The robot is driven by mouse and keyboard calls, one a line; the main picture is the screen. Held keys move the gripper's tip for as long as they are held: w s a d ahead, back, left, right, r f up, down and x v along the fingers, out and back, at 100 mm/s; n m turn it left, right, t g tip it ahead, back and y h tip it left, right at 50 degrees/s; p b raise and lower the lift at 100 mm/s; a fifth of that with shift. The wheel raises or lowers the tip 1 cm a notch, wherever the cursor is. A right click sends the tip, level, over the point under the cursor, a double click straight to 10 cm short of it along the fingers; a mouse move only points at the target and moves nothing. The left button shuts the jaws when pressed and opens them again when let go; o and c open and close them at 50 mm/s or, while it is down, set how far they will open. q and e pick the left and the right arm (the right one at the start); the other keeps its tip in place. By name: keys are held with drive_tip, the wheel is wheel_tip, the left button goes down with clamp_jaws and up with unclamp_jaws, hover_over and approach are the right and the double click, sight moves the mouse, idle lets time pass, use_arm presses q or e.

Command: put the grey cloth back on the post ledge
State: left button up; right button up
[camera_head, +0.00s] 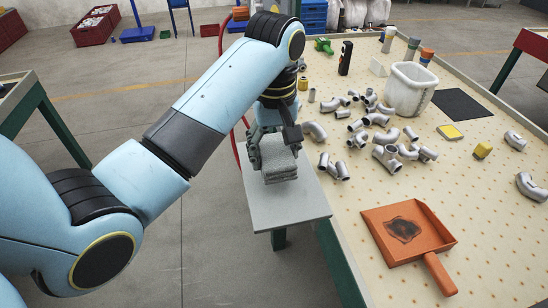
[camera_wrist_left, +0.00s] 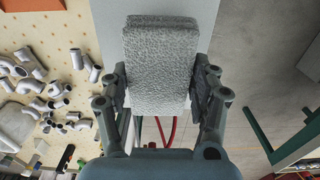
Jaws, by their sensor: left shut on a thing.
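The grey cloth (camera_head: 276,152) is a folded, textured bundle in the left gripper, over the far part of the post ledge. The post ledge (camera_head: 287,207) is a flat light-grey plate beside the work table; its near part is bare. My left gripper (camera_head: 277,146) points down and is shut on the cloth, with a finger on each side. In the left wrist view the cloth (camera_wrist_left: 160,62) sits between the fingers, with the pale ledge (camera_wrist_left: 108,30) behind it. I cannot tell whether the cloth's underside touches the ledge. My right gripper is not in view.
The speckled work table (camera_head: 345,232) is right of the ledge. It holds several metal pipe castings (camera_head: 385,152), a white bin (camera_head: 408,90), an orange dustpan (camera_head: 408,233), a black mat (camera_head: 460,103) and yellow blocks (camera_head: 482,150). A red hose (camera_head: 237,150) hangs left of the ledge.

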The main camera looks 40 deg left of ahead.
use_arm(q)
drive_tip(key=shift+s+f+p, duration=0.1)
drive_tip(key=shift+f+p, duration=0.25)
drive_tip(key=shift+f, duration=1.55)
drive_tip(key=o, duration=1)
drive_tip(key=shift+o, duration=0.2)
